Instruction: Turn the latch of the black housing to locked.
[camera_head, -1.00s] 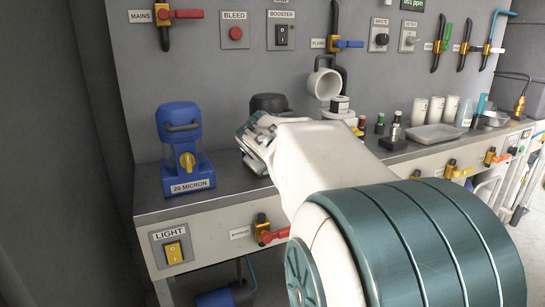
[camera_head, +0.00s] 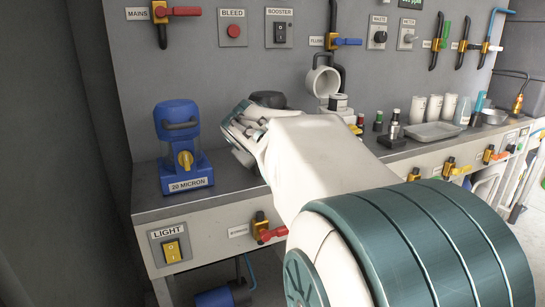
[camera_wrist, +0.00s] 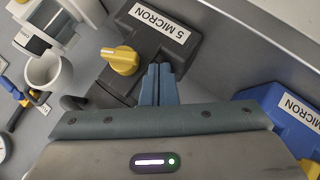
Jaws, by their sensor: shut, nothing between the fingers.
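The black housing (camera_head: 268,99) stands on the bench, mostly hidden behind my gripper (camera_head: 238,130) in the head view. In the wrist view the black housing (camera_wrist: 138,38) shows its "5 MICRON" label and its yellow latch (camera_wrist: 122,61). The latch's grip lies roughly across that picture, slightly slanted. My gripper's fingers (camera_wrist: 160,72) are shut and empty, just to the right of the latch in the wrist view, with a small gap between. The fingertips overlap the housing's front in that view; whether they touch it I cannot tell.
A blue housing (camera_head: 178,125) labelled "20 MICRON", with its own yellow latch, stands left of my gripper; its edge also shows in the wrist view (camera_wrist: 285,118). The grey wall is close behind.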

